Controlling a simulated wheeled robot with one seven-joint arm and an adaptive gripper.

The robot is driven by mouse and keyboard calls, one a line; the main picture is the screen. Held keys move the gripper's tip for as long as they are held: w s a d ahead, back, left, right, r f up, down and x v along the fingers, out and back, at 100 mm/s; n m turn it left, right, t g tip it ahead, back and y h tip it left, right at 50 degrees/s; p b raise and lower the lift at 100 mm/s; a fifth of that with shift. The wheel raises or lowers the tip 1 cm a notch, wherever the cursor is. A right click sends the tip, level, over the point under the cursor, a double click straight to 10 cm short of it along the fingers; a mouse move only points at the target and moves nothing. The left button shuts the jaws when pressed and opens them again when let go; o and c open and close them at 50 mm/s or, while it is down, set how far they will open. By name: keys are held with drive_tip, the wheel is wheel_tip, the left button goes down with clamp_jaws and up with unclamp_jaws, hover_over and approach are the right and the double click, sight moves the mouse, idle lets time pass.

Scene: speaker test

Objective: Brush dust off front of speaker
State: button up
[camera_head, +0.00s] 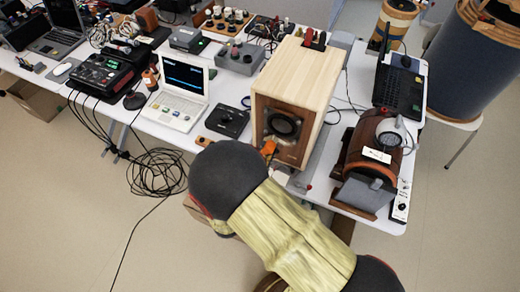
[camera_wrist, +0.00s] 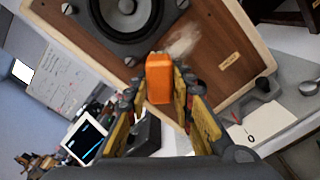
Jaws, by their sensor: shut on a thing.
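The speaker (camera_head: 300,72) is a pale wooden box on the white table, with its brown front panel facing my arm. In the wrist view its front (camera_wrist: 212,62) fills the upper part, with a round dark driver (camera_wrist: 127,12) at the top. A pale dusty smear (camera_wrist: 184,41) lies on the panel right of the driver. The orange object also shows in the head view (camera_head: 269,148), close to the lower speaker front. Contact with the panel cannot be told.
A small black device (camera_head: 227,121) and a white laptop (camera_head: 181,100) stand left of the speaker. A brown and grey drum-shaped machine (camera_head: 372,158) stands close on its right. Black cables (camera_head: 157,171) lie coiled on the floor. Free floor lies in front of the table.

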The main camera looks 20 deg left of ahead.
drive_tip(key=d, duration=0.8)
drive_tip(key=shift+s+d, duration=0.2)
drive_tip(key=shift+d, duration=0.1)
idle(0.5)
drive_tip(key=shift+a, duration=0.1)
drive_tip(key=shift+w+a+b, duration=0.15)
drive_tip(key=shift+a+b, duration=0.45)
drive_tip(key=shift+a, duration=2.9)
drive_tip(key=shift+w+a+b, duration=0.15)
drive_tip(key=shift+a+b, duration=0.1)
drive_tip(key=shift+a, duration=0.65)
drive_tip(key=shift+w+a+b, duration=0.1)
drive_tip(key=shift+a+b, duration=0.1)
drive_tip(key=shift+a, duration=0.65)
drive_tip(key=shift+s, duration=0.1)
drive_tip(key=shift+s+a, duration=0.15)
drive_tip(key=shift+s, duration=1.3)
drive_tip(key=shift+s+a, duration=0.1)
drive_tip(key=shift+s, duration=1.3)
